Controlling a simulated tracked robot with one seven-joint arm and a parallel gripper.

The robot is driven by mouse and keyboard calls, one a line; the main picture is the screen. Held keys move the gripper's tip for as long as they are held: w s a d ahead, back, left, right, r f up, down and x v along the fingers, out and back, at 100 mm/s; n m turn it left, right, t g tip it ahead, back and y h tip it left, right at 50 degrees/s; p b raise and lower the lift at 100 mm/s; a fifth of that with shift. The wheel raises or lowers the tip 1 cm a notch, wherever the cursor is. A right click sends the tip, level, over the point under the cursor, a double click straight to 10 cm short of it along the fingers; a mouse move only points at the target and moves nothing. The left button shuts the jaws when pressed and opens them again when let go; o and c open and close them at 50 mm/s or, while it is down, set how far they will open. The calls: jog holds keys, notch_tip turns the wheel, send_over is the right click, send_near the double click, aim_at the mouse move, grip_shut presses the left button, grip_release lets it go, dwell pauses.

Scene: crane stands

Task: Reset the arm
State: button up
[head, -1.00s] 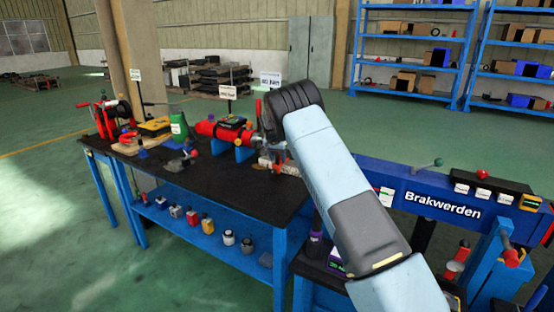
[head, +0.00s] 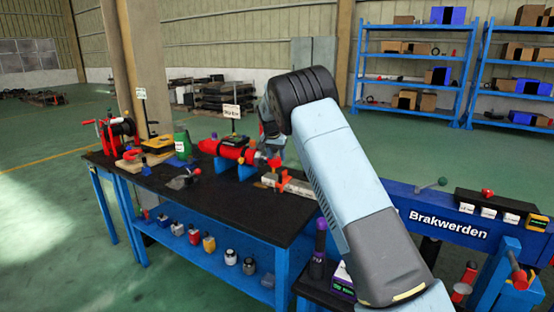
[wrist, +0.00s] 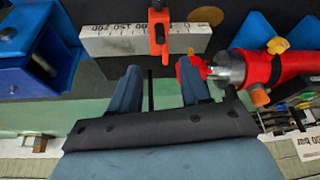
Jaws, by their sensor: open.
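My gripper (wrist: 161,84) is open, with its two blue-grey fingers apart and nothing held between them in the wrist view. In the head view the gripper (head: 271,128) hangs over the far right part of the black bench (head: 222,213), partly hidden behind my arm. The right finger lies close beside a red handle piece (wrist: 190,72) on a silver fitting; I cannot tell if they touch. A pale block with printed numbers (wrist: 110,40) and an orange-red clamp (wrist: 157,35) lie ahead of the fingers.
A red cylinder (wrist: 282,68) is right of the gripper, on blue supports. A blue block-like fixture (wrist: 25,60) is at left. The blue "Brakwerden" beam (head: 448,228) is at right.

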jog(key=shift+r, duration=0.1)
jog(key=s+d+r+n+y, duration=0.1)
jog(key=s+d+r, duration=0.3)
jog(key=s+r, duration=0.45)
jog(key=s+d+r, duration=0.4)
jog(key=s+r, duration=0.1)
jog(key=s, duration=0.6)
jog(key=s+d+r+n+y, duration=0.1)
jog(key=s+d+r, duration=0.4)
jog(key=s+r, duration=0.3)
jog(key=s+f+n, duration=0.1)
jog(key=s+f, duration=0.1)
jog(key=s, duration=1.5)
jog(key=s+d+f+n+t, duration=0.1)
jog(key=s+f+n, duration=0.1)
jog(key=s, duration=1.5)
jog(key=shift+s+d+f+t, duration=0.3)
jog(key=shift+f, duration=0.5)
jog(key=shift+c, duration=0.3)
